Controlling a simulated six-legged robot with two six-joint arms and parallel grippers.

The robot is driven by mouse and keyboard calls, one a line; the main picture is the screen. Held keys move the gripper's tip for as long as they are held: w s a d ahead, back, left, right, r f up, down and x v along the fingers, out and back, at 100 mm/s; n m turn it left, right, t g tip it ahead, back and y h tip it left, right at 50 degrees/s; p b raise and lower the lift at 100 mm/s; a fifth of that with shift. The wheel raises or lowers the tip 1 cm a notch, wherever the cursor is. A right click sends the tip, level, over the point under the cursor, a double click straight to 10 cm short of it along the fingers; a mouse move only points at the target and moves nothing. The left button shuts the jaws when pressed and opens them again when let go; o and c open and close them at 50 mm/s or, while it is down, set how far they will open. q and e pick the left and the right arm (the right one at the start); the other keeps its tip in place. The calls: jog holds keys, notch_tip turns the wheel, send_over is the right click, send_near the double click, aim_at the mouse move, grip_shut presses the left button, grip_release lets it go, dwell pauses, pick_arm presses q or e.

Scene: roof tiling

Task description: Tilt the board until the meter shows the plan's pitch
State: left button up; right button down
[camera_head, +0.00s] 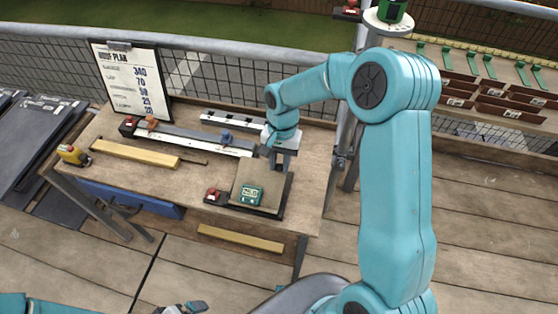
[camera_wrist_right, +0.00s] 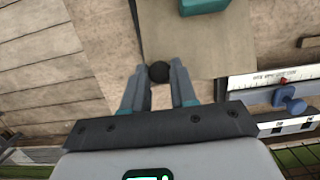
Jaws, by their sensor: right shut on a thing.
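The tan board (camera_head: 271,176) sits at the front right of the workbench, and it also fills the top middle of the right wrist view (camera_wrist_right: 200,45). A green digital meter (camera_head: 251,194) lies on it; its digits look like 25, but are too small to read surely. My right gripper (camera_head: 279,157) is at the board's back edge. In the right wrist view its fingers are shut on a round black knob (camera_wrist_right: 158,71) at that edge. The roof plan (camera_head: 132,80) stands on a clipboard at the back left, its figures small. My left gripper (camera_head: 182,308) shows only partly at the bottom edge.
A red-and-black item (camera_head: 212,195) sits just left of the board. A steel rule with a blue slider (camera_head: 226,138) and a yellow wooden batten (camera_head: 135,153) lie on the bench. A yellow tool (camera_head: 72,154) is at the left edge. Dark slates (camera_head: 35,135) are stacked further left.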

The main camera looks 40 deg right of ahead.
jog(key=c, duration=0.9)
grip_release()
notch_tip(320, 180, up, 16)
jog(key=w+d, duration=0.1)
jog(key=d, duration=0.1)
jog(key=shift+w, duration=0.4)
jog(key=shift+d, duration=0.1)
